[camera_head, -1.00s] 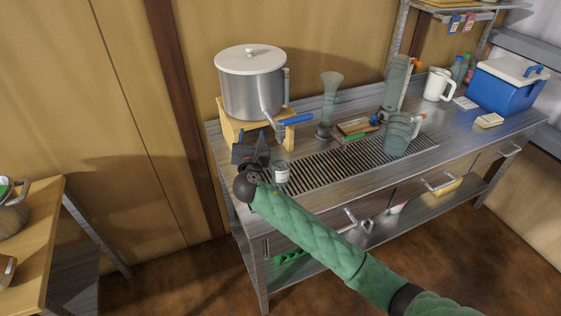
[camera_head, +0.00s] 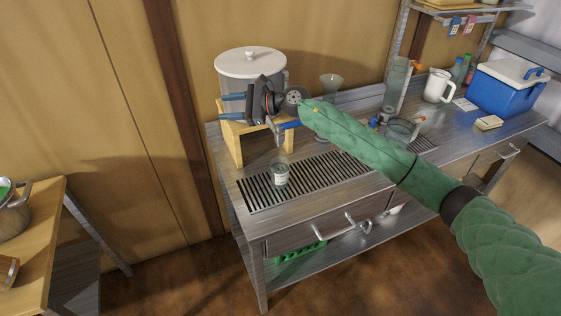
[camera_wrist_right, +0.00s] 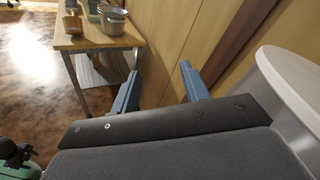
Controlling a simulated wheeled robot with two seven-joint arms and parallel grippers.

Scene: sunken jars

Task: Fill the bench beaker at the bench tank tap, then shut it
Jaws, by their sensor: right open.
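The bench tank (camera_head: 250,66) is a steel pot with a white lid on a wooden stand. Its tap (camera_head: 279,138) has a blue lever (camera_head: 292,125), partly hidden by my right wrist. The bench beaker (camera_head: 280,175), a small clear vessel with a white label, stands upright on the drain grille below the tap. I cannot make out its water level or any stream. My right gripper (camera_head: 232,107) is open and empty in front of the tank, fingers pointing left. In the wrist view its fingers (camera_wrist_right: 160,90) are apart, with the tank lid (camera_wrist_right: 288,85) at right. My left gripper is out of view.
A flared glass vessel (camera_head: 331,84), a tall cylinder (camera_head: 396,82), a glass jug (camera_head: 402,131), a white mug (camera_head: 438,86) and a blue cooler (camera_head: 508,87) stand along the bench. The grille (camera_head: 330,172) right of the beaker is clear. A wooden table (camera_head: 40,215) stands at left.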

